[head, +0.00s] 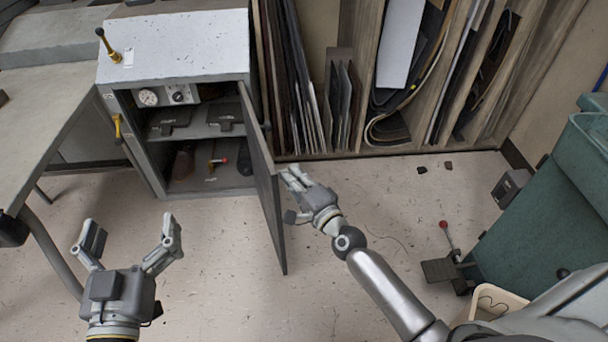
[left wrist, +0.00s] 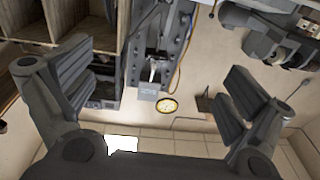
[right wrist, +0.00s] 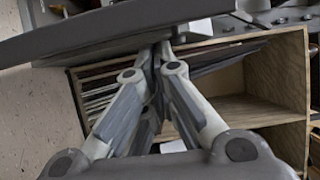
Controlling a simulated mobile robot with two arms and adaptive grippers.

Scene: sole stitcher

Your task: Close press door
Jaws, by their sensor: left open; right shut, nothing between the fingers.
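The press (head: 185,95) is a grey cabinet with a speckled top, standing at the left of the head view. Its door (head: 266,180) is hinged on the right side and stands open, swung out toward me. Inside are gauges, a shelf with dark blocks and a small red-tipped lever. My right gripper (head: 290,180) is shut and empty, at the outer right face of the door. In the right wrist view the door (right wrist: 110,32) crosses close at the fingertips; I cannot tell whether they touch. My left gripper (head: 130,238) is open and empty, in front of the press at the lower left.
A workbench (head: 40,110) stands at the left. A wooden rack (head: 365,80) with upright sheets stands behind the door. A green bin (head: 540,200) and a foot pedal (head: 446,270) are at the right. The floor before the press is free.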

